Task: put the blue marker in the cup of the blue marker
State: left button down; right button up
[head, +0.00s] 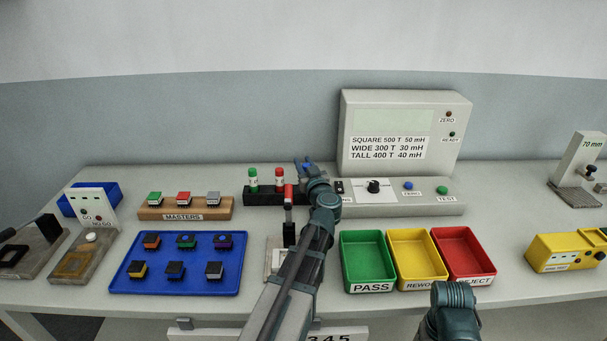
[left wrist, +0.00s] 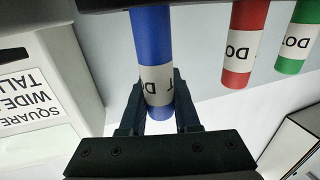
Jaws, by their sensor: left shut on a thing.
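The blue marker (left wrist: 152,40) is upright between the fingers of my left gripper (left wrist: 158,88), which is shut on it around its white label. In the head view only a small blue part of the marker (head: 307,167) shows at my left gripper (head: 305,163), above the right end of the black marker rack (head: 268,198). In the wrist view the marker's far end meets the dark rack edge (left wrist: 225,5). I cannot tell whether it is inside a cup. My right gripper's fingers are not in view.
A green marker (head: 253,179) and a red marker (head: 280,179) stand in the rack. The grey tester (head: 398,180) is close on the right. A small press with a red handle (head: 289,197) stands in front. Green, yellow and red trays (head: 369,288) lie front right.

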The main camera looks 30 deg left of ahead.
pick_arm(q)
jog(key=shift+f, duration=0.55)
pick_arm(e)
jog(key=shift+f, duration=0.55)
pick_arm(q)
jog(key=shift+f, duration=0.1)
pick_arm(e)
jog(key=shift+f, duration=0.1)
pick_arm(q)
jog(key=shift+f+b, duration=0.15)
jog(key=shift+b, duration=0.2)
jog(key=c, duration=0.6)
grip_release()
jog(key=shift+c, duration=0.2)
jog(key=shift+r, duration=0.25)
jog(key=shift+s+d, duration=0.25)
jog(key=v, duration=1.1)
jog(key=shift+s, duration=0.15)
